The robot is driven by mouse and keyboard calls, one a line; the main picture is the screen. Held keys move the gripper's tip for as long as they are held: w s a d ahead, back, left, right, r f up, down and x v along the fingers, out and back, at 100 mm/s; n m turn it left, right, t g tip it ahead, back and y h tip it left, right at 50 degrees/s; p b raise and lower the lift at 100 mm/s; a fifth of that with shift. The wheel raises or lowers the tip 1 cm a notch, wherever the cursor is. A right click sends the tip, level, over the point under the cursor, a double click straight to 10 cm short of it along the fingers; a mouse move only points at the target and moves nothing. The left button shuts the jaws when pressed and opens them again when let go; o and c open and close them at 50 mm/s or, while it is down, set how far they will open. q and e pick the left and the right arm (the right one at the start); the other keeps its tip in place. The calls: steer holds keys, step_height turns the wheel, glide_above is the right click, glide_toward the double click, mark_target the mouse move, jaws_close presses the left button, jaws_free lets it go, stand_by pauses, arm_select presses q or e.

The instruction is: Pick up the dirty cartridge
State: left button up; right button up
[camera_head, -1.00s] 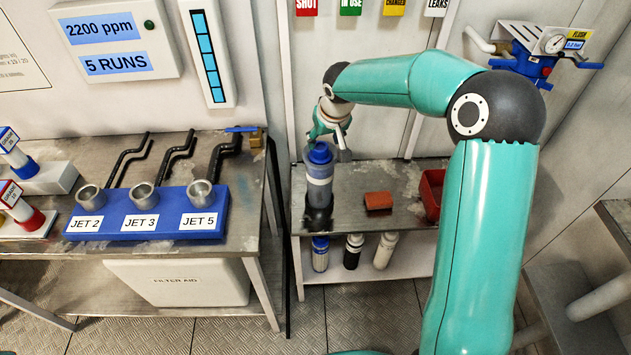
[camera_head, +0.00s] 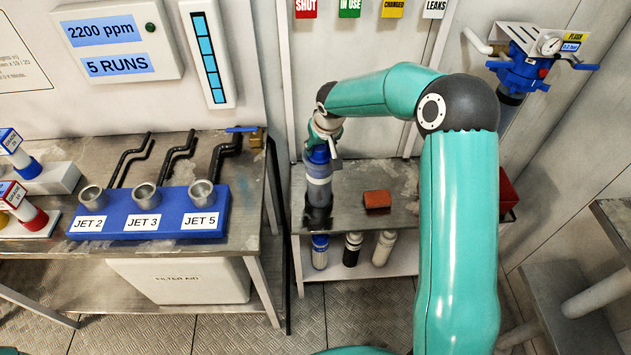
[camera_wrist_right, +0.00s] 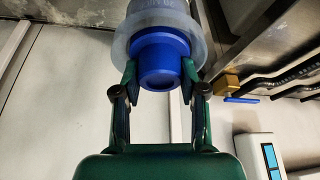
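A clear cylindrical housing with a blue cap (camera_head: 319,178) stands upright on a dark base on the steel bench. Whether a dirty cartridge is inside it, I cannot make out. My right gripper (camera_head: 319,148) comes down from above onto the blue cap. In the right wrist view the fingers of my right gripper (camera_wrist_right: 159,78) lie on either side of the blue cap (camera_wrist_right: 160,60), very close to it. Whether they press on it is not clear. Cartridges with a blue end (camera_head: 320,252), a black end (camera_head: 352,249) and a pale body (camera_head: 384,248) stand on the shelf below. My left gripper is out of view.
An orange-red block (camera_head: 377,199) lies on the bench right of the housing. A red bin (camera_head: 507,194) is partly hidden behind my right arm. A blue rack (camera_head: 148,214) with three metal cups stands on the left table. A blue valve unit (camera_head: 519,66) is on the right wall.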

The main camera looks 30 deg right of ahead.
steer(key=shift+r, duration=0.1)
steer(key=shift+c, duration=0.3)
steer(key=shift+w+r, duration=0.1)
steer(key=shift+r, duration=0.45)
step_height(320, 180, up, 27)
steer(key=p, duration=0.2)
steer(key=shift+f, duration=0.15)
